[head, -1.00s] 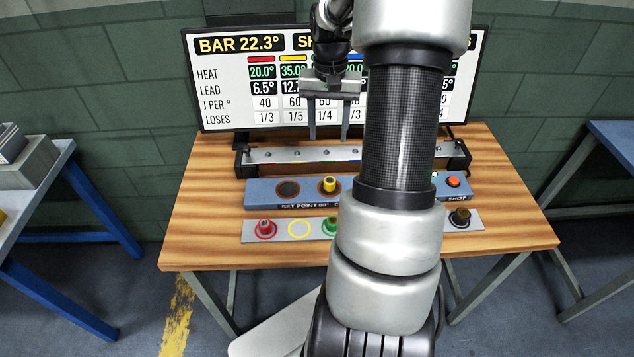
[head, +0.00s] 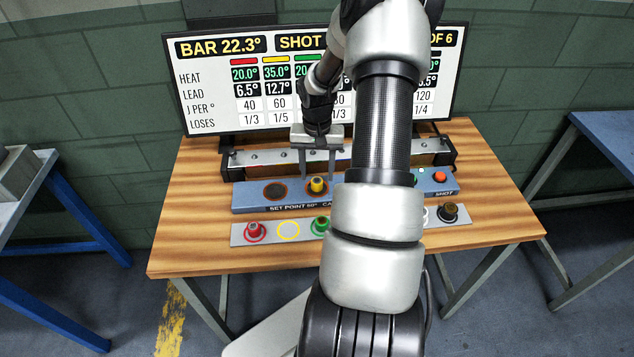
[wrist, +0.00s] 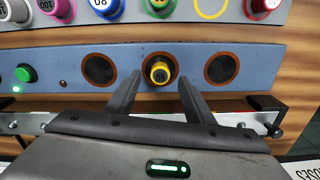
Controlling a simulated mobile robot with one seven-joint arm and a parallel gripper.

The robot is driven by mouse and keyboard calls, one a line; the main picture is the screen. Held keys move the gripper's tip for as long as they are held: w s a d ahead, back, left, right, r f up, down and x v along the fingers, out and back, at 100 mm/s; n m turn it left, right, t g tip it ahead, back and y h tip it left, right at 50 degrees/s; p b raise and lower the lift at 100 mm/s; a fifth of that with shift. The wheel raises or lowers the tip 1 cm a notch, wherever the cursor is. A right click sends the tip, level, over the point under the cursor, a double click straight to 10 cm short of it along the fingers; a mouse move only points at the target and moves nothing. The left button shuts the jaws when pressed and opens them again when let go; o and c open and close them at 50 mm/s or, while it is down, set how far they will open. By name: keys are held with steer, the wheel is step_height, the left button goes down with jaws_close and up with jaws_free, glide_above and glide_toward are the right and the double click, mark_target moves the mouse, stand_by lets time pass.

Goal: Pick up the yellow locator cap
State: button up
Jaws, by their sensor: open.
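The yellow locator cap (head: 317,185) stands upright in a round socket on the blue-grey panel, left of my arm in the head view. In the wrist view the yellow cap (wrist: 159,72) sits between and just beyond the fingertips. My gripper (head: 318,175) is open and empty, its two fingers pointing down at either side of the cap, seemingly above it. In the wrist view my gripper (wrist: 160,82) shows a wide gap between the fingers, and neither finger visibly touches the cap.
The blue-grey panel (head: 245,196) has empty dark sockets on either side of the cap. A grey strip (head: 270,238) in front holds red, green and other caps and an empty yellow ring (head: 288,229). A metal bar (head: 270,157) and the display board (head: 200,100) stand behind.

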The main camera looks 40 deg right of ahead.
step_height(320, 180, down, 2)
steer(key=shift+f, duration=0.1)
